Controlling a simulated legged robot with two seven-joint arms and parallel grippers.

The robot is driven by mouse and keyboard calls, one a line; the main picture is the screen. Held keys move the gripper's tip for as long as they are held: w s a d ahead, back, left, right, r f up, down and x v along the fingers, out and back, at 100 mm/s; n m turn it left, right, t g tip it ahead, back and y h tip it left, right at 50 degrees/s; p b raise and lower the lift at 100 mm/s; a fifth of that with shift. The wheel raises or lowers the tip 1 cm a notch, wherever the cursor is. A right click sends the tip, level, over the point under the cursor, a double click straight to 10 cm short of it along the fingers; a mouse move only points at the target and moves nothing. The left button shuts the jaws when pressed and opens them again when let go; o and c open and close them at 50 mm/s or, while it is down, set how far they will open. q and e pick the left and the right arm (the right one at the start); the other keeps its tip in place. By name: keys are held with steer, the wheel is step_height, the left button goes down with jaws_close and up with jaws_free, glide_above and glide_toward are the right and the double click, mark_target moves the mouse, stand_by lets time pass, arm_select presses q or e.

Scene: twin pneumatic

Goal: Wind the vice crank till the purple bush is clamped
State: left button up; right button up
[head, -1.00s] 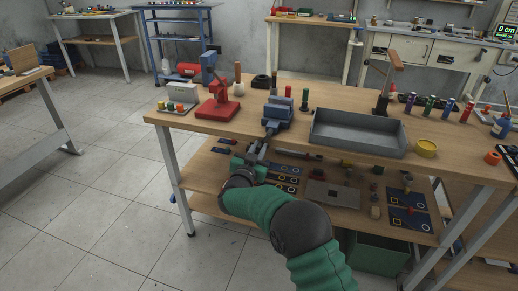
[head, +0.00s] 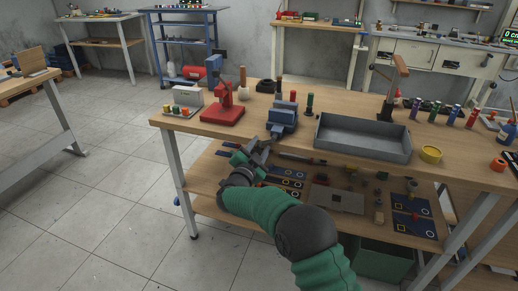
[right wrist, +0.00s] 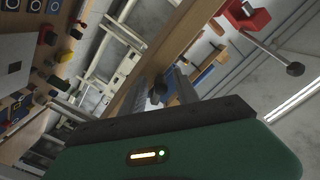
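The blue vice (head: 283,118) stands at the front edge of the wooden bench, left of the grey tray. Its crank is small and partly hidden by my right gripper (head: 261,146), which is just in front of and below the vice, off the bench edge. In the right wrist view my right gripper (right wrist: 163,88) shows its two fingers apart, with a dark knob (right wrist: 157,92) appearing between them; I cannot tell whether they touch it. I cannot make out a purple bush in the vice jaws. My left gripper is out of view.
A red press (head: 222,108) stands left of the vice. The grey tray (head: 362,150) and a yellow ring (head: 431,154) lie to the right. Several coloured cylinders stand farther right. A lower shelf (head: 215,208) under the bench carries mats and small parts.

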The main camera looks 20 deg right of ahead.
steer(key=shift+s+a+f, duration=0.1)
steer(key=p+v, duration=0.3)
steer(key=v, duration=1.3)
steer(key=shift+s+a+p, duration=0.2)
steer(key=shift+p, duration=0.1)
steer(key=shift+f, duration=0.1)
steer(key=s+d+f+n+g+y, duration=0.3)
steer(key=s+f+n+g, duration=0.15)
steer(key=s, duration=0.45)
steer(key=s+d+f+n+g+y, duration=0.3)
steer(key=s+f+n+g+y, duration=0.15)
steer(key=s, duration=0.55)
steer(key=s+d+f+n+g+y, duration=0.2)
steer(key=s+f+n+g+y, duration=0.15)
steer(key=s+n, duration=0.4)
step_height(320, 180, up, 24)
steer(key=s+m+h+p, duration=0.1)
steer(key=s+m+p, duration=0.1)
steer(key=p, duration=2.2)
steer(key=shift+p, duration=0.3)
